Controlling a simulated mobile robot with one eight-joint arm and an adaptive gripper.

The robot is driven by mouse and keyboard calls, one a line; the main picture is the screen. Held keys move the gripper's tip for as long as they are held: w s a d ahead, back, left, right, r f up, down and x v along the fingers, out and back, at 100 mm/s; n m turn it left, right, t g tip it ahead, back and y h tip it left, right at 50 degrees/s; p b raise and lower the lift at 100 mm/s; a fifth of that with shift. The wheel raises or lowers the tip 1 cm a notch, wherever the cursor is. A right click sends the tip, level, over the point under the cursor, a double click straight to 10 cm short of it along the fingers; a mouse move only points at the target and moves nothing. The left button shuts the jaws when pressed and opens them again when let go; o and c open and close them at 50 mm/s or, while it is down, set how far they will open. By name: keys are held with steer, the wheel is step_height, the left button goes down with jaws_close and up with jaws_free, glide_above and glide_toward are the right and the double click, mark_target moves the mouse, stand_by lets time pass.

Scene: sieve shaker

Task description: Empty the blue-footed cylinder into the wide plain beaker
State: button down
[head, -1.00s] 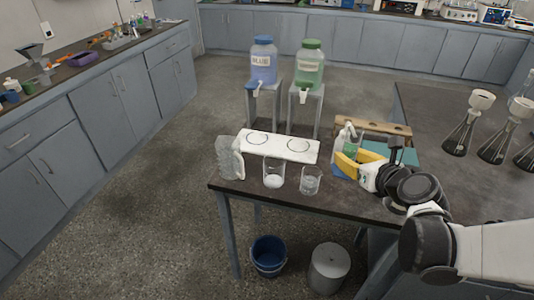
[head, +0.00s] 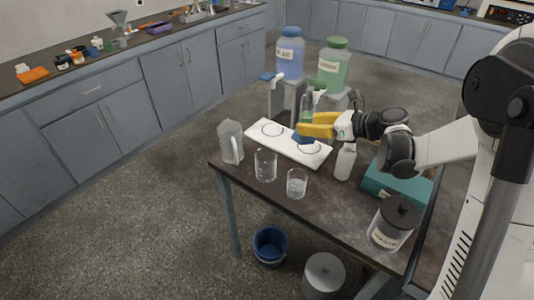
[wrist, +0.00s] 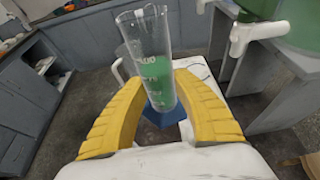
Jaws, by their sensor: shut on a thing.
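My gripper (head: 312,125) has its yellow fingers shut around the blue-footed cylinder (wrist: 148,42), a clear graduated tube with green liquid in its lower part. The cylinder also shows in the head view (head: 307,104), roughly upright, over the far part of the white board; its blue foot is below the fingers. Whether the foot touches the board I cannot tell. Two clear glass beakers stand near the table's front-left edge: a larger one (head: 265,166) and a smaller one (head: 297,185) with some clear contents. The gripper is behind and above both.
A white board (head: 318,156) with two ring marks lies behind the beakers. A handled pitcher (head: 229,140) stands left, a white bottle (head: 345,162) right. A teal box (head: 400,186) and a labelled jar (head: 391,225) are nearer. Blue (head: 290,55) and green (head: 333,68) dispensers stand behind.

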steer(key=shift+w+a+r+n+g+y, duration=0.2)
steer(key=shift+w+a+n+g+y, duration=0.2)
steer(key=shift+n+g, duration=0.2)
steer(key=shift+w+a+r+n+g+y, duration=0.2)
steer(key=shift+w+a+n+g+y, duration=0.15)
steer(key=shift+n+g, duration=0.25)
steer(key=shift+w+a+r+n+g+y, duration=0.15)
steer(key=shift+a+n+g+y, duration=0.15)
steer(key=shift+n+g, duration=0.45)
steer(key=shift+p, duration=0.3)
